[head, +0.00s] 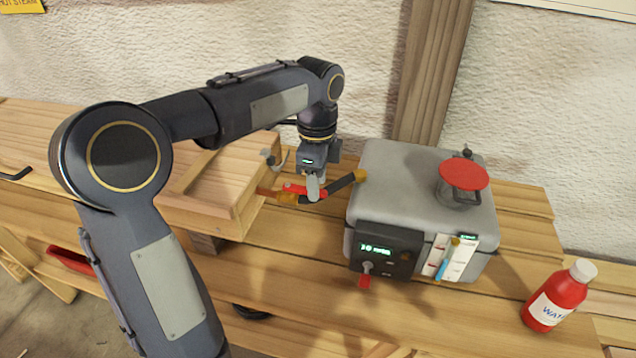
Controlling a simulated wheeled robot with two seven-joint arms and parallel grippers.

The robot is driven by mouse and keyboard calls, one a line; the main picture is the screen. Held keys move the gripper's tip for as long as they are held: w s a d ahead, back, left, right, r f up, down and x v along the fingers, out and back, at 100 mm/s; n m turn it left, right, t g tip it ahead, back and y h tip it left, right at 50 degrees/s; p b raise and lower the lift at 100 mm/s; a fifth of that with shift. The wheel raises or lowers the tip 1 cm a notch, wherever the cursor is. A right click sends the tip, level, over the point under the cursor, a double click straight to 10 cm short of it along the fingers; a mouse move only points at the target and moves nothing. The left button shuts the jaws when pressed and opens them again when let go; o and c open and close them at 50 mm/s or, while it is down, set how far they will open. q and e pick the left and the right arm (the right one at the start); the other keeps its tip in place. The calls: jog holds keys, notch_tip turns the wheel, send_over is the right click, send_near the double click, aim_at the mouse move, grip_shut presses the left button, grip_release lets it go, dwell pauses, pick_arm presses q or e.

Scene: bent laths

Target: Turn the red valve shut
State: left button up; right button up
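A red lever piece (293,188), which looks like the red valve's handle, sits on a short line with brass-coloured ends and a black hose (341,184). The line runs between the wooden box and the grey boiler box. My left gripper (314,190) points down right at this line, with a light grey finger over or against the red piece. The finger hides part of it, and I cannot tell whether the gripper grips it or only touches it. The lever's exact angle is hard to read. My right gripper is not in view.
The grey boiler (395,170) has a round red cap (463,174) on top, a lit display (376,248), a small red-tipped switch (365,281) and a level gauge (449,258). A wooden box (200,212) stands left. A red bottle (556,297) stands right on the slatted bench (430,318).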

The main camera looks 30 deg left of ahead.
pick_arm(q)
jog(key=shift+f, duration=0.4)
grip_shut()
